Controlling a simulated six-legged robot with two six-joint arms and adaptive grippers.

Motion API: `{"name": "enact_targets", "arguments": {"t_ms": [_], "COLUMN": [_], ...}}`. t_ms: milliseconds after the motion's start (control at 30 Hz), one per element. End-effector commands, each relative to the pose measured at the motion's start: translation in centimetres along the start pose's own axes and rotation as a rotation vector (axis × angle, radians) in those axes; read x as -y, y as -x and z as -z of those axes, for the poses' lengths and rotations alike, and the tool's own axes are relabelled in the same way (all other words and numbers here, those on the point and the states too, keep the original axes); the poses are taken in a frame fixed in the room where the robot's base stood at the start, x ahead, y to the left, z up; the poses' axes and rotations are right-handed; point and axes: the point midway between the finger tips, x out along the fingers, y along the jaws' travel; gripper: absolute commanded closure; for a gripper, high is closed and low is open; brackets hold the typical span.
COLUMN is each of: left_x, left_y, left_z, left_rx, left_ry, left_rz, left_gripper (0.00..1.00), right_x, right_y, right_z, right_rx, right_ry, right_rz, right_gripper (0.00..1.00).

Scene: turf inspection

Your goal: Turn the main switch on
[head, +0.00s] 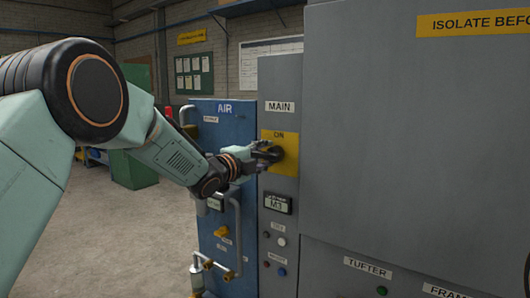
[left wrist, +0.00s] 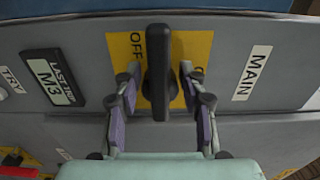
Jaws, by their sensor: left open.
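The main switch is a black handle (left wrist: 158,98) on a yellow plate (left wrist: 120,45), under the MAIN label (head: 280,107) on a grey panel. In the left wrist view the handle stands along the picture's vertical, beside the OFF lettering; the ON lettering on the other side is mostly hidden by a finger. In the head view the yellow plate (head: 291,160) shows ON at its top. My left gripper (left wrist: 160,72) is open, with one finger on each side of the handle and gaps visible. In the head view my left gripper (head: 265,153) partly covers the handle. My right gripper is out of view.
Below the switch are an M3 display (head: 278,204) and small buttons (head: 282,242). A blue AIR panel (head: 212,130) with pipes and a yellow valve handle (head: 221,232) stands to the left. A large grey cabinet (head: 420,140) fills the right. Floor at left is open.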

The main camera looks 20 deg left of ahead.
Motion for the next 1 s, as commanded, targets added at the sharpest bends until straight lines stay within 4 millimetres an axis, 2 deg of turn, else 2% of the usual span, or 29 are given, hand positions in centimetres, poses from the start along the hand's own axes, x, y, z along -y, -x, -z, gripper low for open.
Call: {"name": "enact_targets", "arguments": {"t_ms": [367, 867, 1000], "left_x": [-0.05, -0.03, -0.05], "left_y": [-0.66, -0.63, -0.62], "left_z": [-0.03, -0.04, -0.03], "left_rx": [-0.001, 0.000, -0.001], "left_ry": [0.000, 0.000, 0.000], "left_rz": [0.000, 0.000, 0.000], "left_gripper": [0.58, 0.99, 1.00], "right_x": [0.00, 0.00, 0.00], "right_y": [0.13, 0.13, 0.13], "right_z": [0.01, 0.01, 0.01], "right_rx": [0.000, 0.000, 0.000], "right_ry": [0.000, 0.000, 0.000], "right_rz": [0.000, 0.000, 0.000], "right_gripper": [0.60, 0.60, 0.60]}}
